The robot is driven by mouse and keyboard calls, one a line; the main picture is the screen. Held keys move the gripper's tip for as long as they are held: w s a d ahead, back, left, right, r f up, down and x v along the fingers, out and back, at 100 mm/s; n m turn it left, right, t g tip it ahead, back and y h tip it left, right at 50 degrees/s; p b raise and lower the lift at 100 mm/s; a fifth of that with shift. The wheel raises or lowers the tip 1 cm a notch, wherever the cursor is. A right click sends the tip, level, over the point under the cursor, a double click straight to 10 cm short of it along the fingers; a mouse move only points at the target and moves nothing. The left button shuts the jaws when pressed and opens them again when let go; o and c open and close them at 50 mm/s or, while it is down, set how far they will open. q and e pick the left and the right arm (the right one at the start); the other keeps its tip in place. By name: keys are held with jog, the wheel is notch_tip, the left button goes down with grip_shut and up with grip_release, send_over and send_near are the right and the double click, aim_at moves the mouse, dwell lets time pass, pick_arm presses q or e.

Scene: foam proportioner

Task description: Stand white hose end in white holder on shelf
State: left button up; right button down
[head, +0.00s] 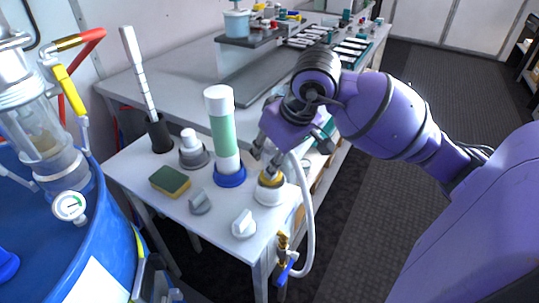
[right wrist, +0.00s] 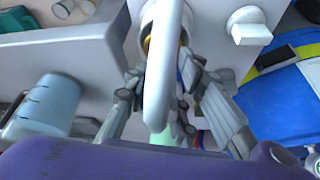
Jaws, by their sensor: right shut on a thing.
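The white hose (head: 308,205) hangs in an arc at the right edge of the small white shelf (head: 135,180), from my right gripper down to a brass valve with a blue handle. My right gripper (head: 272,158) is above the shelf's right front, shut on the hose. In the right wrist view the hose (right wrist: 163,70) runs between the fingers (right wrist: 160,85). The white holder (head: 268,196) stands on the shelf just below the fingertips, with a yellow-brass part at its top. I cannot tell whether the hose end is inside the holder. My left gripper is out of view.
A green-and-white cylinder (head: 222,130) stands in a blue base close left of the gripper. A sponge (head: 170,180), grey knob (head: 200,201) and white knob (head: 243,224) share the shelf. A blue drum (head: 40,225) stands at left; a long bench (head: 170,80) lies behind.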

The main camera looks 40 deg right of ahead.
notch_tip(320, 180, down, 3)
jog(key=shift+f+b, duration=0.2)
jog(key=shift+b, duration=0.45)
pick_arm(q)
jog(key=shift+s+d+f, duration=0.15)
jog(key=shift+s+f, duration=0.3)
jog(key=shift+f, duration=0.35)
pick_arm(e)
jog(key=shift+s+f, duration=0.1)
jog(key=shift+f, duration=0.2)
